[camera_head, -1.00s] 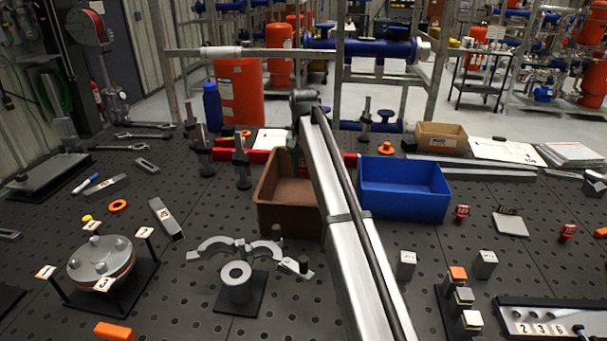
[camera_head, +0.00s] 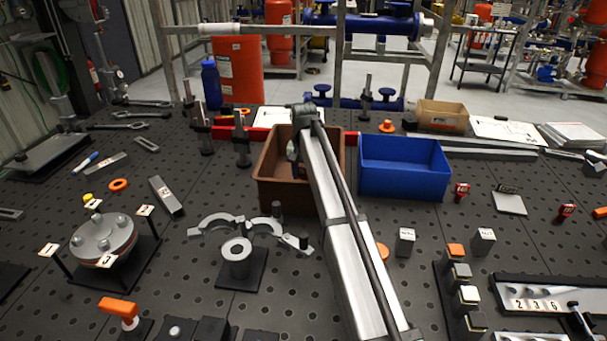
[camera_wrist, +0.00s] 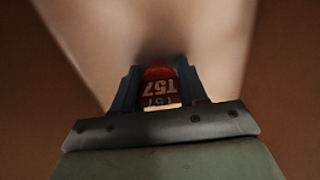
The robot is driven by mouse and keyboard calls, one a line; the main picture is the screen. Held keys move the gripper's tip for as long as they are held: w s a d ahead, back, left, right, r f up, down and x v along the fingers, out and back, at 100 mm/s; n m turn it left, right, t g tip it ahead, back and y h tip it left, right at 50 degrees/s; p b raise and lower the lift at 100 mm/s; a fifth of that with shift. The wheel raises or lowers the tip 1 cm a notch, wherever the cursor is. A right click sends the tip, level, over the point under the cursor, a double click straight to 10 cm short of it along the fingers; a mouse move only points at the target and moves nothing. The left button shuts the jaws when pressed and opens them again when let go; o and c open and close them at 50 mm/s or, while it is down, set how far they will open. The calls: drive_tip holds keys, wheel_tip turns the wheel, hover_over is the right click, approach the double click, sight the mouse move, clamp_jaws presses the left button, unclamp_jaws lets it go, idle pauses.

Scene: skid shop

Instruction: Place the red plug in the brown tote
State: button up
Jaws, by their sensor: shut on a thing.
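The brown tote (camera_head: 283,196) stands mid-table in the head view, left of a blue tote. Brown walls and a pale surface fill much of the wrist view. In the head view the end of my arm is over and partly in the brown tote; the fingers and the held plug are hidden there. I cannot tell whether the plug touches the tote's floor.
The blue tote (camera_head: 404,178) stands close to the right. Other red tagged plugs (camera_head: 461,192) (camera_head: 566,212) lie farther right. A curved grey clamp (camera_head: 235,225) and a flanged part (camera_head: 103,238) lie in front and left. Upright clamps (camera_head: 242,145) stand behind left.

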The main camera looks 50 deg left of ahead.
drive_tip(key=shift+f, duration=0.15)
drive_tip(key=o, duration=1)
drive_tip(key=shift+o, duration=0.2)
wheel_tip(320, 180, up, 12)
drive_tip(key=shift+r, duration=0.2)
